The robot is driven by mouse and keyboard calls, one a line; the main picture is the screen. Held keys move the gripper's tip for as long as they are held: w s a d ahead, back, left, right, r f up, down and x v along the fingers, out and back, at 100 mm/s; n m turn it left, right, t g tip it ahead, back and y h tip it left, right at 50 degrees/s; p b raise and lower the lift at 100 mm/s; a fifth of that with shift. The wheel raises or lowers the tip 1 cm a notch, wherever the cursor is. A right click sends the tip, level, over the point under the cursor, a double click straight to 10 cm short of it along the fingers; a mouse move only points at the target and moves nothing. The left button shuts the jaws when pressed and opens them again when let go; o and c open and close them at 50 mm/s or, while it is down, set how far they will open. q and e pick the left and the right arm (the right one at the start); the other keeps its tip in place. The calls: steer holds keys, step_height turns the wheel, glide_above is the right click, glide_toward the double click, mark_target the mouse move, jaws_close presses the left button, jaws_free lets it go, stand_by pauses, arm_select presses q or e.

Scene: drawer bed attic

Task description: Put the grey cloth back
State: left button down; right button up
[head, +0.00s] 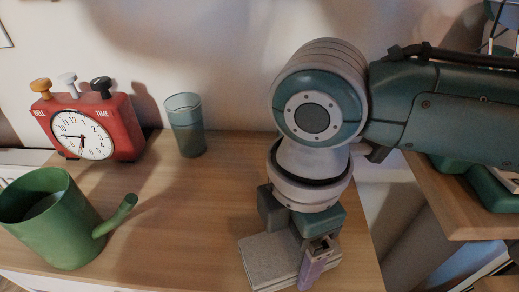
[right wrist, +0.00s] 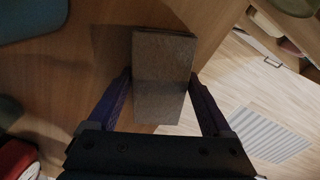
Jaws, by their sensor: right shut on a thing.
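The grey cloth (head: 266,257) is a folded, flat-sided stack at the front right of the wooden top, close to its right edge. My right gripper (head: 312,262) points down and is shut on the cloth, with a purple finger in front of it in the head view. In the right wrist view the cloth (right wrist: 162,75) lies between the two fingers of the gripper (right wrist: 165,108). I cannot tell whether its underside touches the wood. My left gripper is not in view.
A red alarm clock (head: 88,127), a blue-green glass (head: 186,125) and a green watering can (head: 50,218) stand on the left of the wooden top (head: 190,215). A second wooden surface (head: 455,205) is at the right. A striped mat (right wrist: 262,134) lies on the floor.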

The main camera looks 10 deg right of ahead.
mark_target(292, 245)
steer(key=o, duration=1.1)
steer(key=shift+f, duration=0.15)
steer(key=shift+r+p, duration=1.9)
steer(key=shift+r, duration=4.3)
